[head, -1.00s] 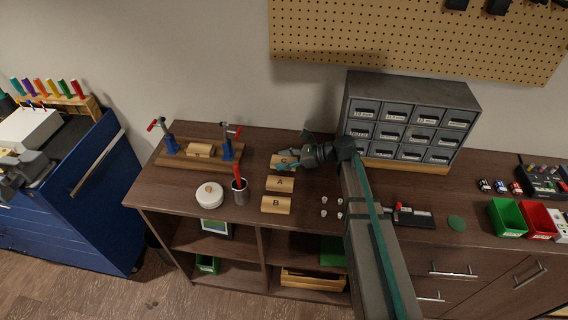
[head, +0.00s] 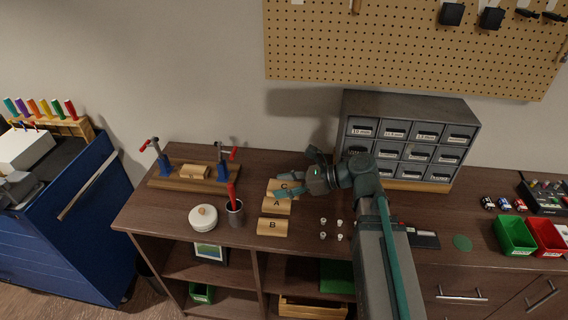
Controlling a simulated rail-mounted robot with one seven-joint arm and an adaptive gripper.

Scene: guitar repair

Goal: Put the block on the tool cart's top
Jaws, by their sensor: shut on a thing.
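My gripper (head: 287,190) is shut on the wooden block marked C (head: 271,187) at the back of a row on the brown bench. The fingers partly cover this block, and I cannot tell whether it is clear of the bench. Block A (head: 268,206) lies close in front of it and block B (head: 265,229) in front of that. The blue tool cart (head: 88,222) stands at the far left, apart from the bench. Its dark top (head: 69,156) shows in part.
The cart's top carries a white box (head: 22,148), a rack of coloured handles (head: 60,126) and a grey vise-like tool (head: 18,190). Between gripper and cart stand a clamp jig (head: 165,183), a white round pot (head: 202,220) and a cup (head: 235,216). Grey drawers (head: 405,105) stand right.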

